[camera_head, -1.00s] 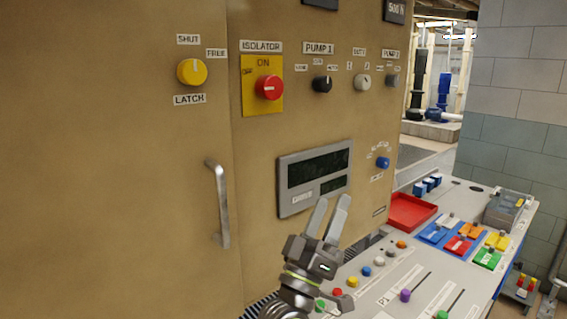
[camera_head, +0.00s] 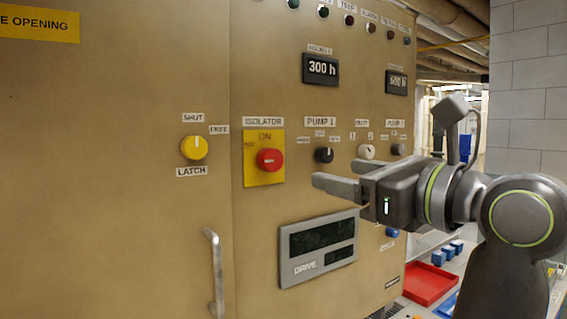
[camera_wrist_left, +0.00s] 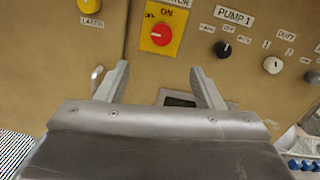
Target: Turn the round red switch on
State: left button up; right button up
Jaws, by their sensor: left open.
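The round red switch (camera_head: 269,159) sits on a yellow plate (camera_head: 250,179) under the ISOLATOR label, with ON printed above it. It also shows in the left wrist view (camera_wrist_left: 161,36), above the fingertips. A small pale mark shows on the knob; its exact direction is hard to tell. My left gripper (camera_head: 318,184) is open and empty, to the right of and slightly below the switch in the head view, apart from it. In the left wrist view its two fingers (camera_wrist_left: 159,72) stand apart, with bare panel between them. My right gripper is not in view.
Right of the switch are a black PUMP 1 knob (camera_head: 323,155) and a white knob (camera_head: 366,152). A yellow LATCH knob (camera_head: 194,148) is on the left. A display (camera_head: 317,248) and a door handle (camera_head: 215,272) are below. A red tray (camera_head: 430,284) lies on the desk.

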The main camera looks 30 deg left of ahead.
pick_arm(q)
jog(key=p, duration=0.7)
send_near(275, 162)
jog(key=p+x, duration=0.4)
jog(key=x, duration=0.3)
jog(key=shift+a+r+p, duration=0.2)
jog(key=shift+a+p, duration=0.05)
jog(key=shift+p, duration=0.05)
jog(key=shift+p+x, duration=0.3)
jog(key=shift+x, duration=0.65)
jog(key=shift+f, duration=0.2)
jog(key=shift+d, duration=0.1)
jog(key=shift+c, duration=0.4)
jog(key=c, duration=0.9)
